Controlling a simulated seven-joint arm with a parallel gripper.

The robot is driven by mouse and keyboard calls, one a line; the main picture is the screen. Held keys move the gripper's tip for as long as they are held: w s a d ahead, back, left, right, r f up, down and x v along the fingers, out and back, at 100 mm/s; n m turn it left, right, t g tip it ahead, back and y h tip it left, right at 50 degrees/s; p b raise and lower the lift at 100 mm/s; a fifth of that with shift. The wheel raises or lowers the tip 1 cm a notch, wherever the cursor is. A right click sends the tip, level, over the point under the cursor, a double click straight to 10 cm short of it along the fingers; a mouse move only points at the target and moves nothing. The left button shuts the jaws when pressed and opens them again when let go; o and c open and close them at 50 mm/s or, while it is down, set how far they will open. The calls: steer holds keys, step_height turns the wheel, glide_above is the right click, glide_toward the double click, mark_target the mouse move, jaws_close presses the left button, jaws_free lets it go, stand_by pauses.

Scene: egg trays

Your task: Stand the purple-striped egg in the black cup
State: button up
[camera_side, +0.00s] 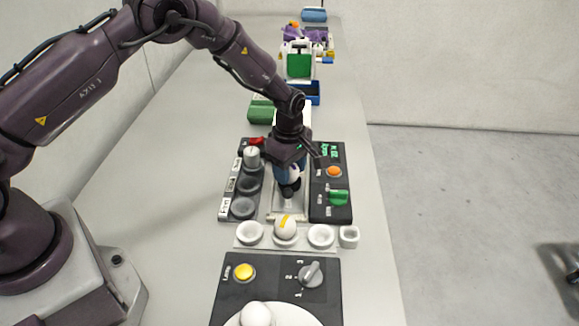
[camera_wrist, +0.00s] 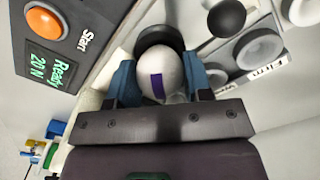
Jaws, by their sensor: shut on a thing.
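The white egg with a purple stripe (camera_wrist: 160,74) is between the two blue fingers of my gripper (camera_wrist: 160,84) in the wrist view. My gripper is shut on it. In the side view the egg (camera_side: 293,172) shows only partly, since the fingers and wrist cover much of it. A dark round piece (camera_wrist: 158,37), which looks like the black cup, lies just beyond the egg in the wrist view. In the side view this dark piece (camera_side: 290,189) is right below the egg. I cannot tell whether the egg touches it.
A panel with an orange button (camera_side: 333,171) and green display stands to the right. In front are white cups (camera_side: 320,237) and a yellow-striped egg (camera_side: 285,228). A white egg (camera_side: 256,314) lies nearer.

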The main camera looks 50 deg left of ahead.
steer(key=shift+f, duration=0.2)
stand_by(0.5)
steer(key=o, duration=0.7)
step_height(320, 180, up, 13)
stand_by(0.4)
